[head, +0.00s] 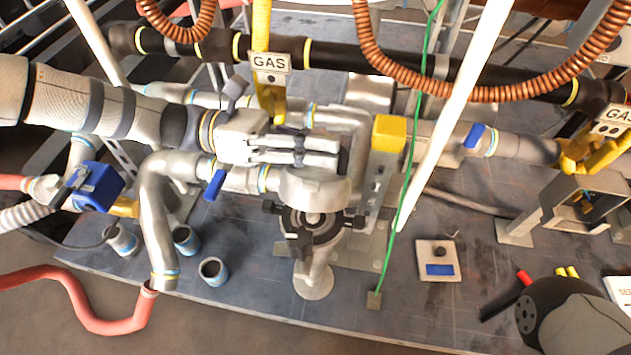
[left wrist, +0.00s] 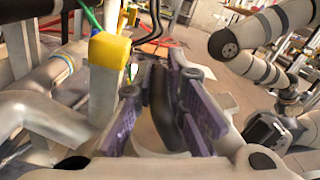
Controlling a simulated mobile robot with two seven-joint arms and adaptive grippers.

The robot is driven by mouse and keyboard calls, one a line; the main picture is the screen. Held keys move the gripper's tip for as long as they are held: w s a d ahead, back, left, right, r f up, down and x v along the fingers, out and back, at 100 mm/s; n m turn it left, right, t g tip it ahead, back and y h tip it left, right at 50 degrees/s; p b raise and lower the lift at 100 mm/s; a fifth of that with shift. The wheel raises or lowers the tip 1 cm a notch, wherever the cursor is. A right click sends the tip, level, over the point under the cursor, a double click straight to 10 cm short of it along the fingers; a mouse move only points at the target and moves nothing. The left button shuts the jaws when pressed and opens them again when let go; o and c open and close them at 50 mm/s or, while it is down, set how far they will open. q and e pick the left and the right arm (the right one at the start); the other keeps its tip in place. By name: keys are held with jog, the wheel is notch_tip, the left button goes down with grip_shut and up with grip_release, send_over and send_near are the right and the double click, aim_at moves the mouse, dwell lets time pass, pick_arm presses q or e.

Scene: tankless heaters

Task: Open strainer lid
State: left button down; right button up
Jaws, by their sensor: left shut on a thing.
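My left gripper (head: 343,153) reaches in from the left and lies just above and behind the strainer's round top. In the left wrist view, its purple-padded fingers (left wrist: 158,110) stand on both sides of a dark curved handle (left wrist: 160,92) and are shut on it. The fingers hide part of the strainer top.
Grey pipes and a black gas pipe (head: 335,54) run behind the strainer. A yellow block (head: 389,133), a green wire (head: 408,150) and a white post (head: 455,115) stand close on the right. My right arm (head: 575,315) is at lower right.

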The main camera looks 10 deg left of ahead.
pick_arm(q)
jog(key=shift+d, duration=0.15)
jog(key=c, duration=1.7)
grip_release()
jog(key=shift+o, duration=0.3)
jog(key=shift+d, duration=0.15)
jog(key=a, duration=1.2)
